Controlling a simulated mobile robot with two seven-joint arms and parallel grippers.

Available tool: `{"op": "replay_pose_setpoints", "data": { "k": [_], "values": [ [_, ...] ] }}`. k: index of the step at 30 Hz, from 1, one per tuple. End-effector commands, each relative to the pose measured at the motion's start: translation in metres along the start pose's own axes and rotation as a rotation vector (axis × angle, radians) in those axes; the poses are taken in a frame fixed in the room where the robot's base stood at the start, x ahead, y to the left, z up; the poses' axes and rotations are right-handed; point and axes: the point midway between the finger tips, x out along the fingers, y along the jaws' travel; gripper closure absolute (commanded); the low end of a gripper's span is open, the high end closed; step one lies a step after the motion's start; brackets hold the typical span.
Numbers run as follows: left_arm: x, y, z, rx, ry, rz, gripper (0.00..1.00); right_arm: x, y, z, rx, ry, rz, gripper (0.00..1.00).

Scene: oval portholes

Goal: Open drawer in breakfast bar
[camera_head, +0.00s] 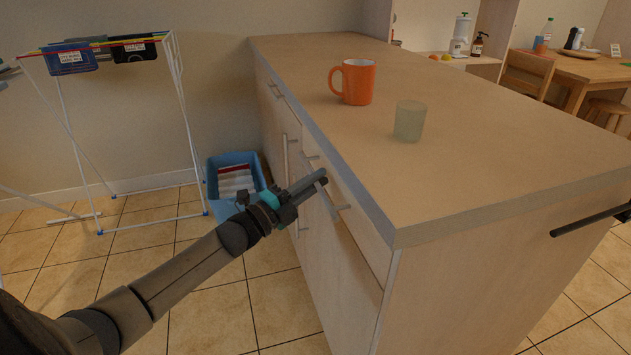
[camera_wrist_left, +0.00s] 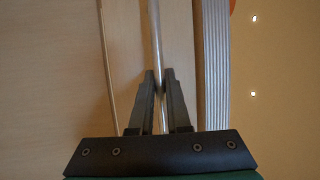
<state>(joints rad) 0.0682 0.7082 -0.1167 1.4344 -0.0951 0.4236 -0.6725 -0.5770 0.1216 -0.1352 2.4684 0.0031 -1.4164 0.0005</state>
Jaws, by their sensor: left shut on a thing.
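The breakfast bar (camera_head: 480,150) is a pale wooden counter with drawers along its left side and bar handles. The near drawer (camera_head: 358,215) sits just under the worktop edge, and its front looks flush with the bar. My left gripper (camera_head: 318,181) is at this drawer front. In the left wrist view, the fingers (camera_wrist_left: 161,92) are shut on the drawer's metal bar handle (camera_wrist_left: 155,40), one finger on each side. In the head view the gripper hides part of the handle.
An orange mug (camera_head: 357,82) and a pale green glass (camera_head: 409,121) stand on the worktop. A blue basket (camera_head: 232,175) sits on the floor beside the bar, and a drying rack (camera_head: 180,110) stands at the left.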

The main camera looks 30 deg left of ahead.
Motion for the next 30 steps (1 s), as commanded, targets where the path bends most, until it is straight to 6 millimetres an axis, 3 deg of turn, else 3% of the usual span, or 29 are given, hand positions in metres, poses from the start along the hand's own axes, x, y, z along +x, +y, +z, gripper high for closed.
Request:
{"op": "replay_pose_setpoints", "data": {
  "k": [30],
  "values": [
    [-0.0064,-0.0008,0.0027,-0.001,-0.002,0.004,1.00,-0.0010,0.0003,-0.0005,0.000,-0.008,0.001,0.50]
  ]
}}
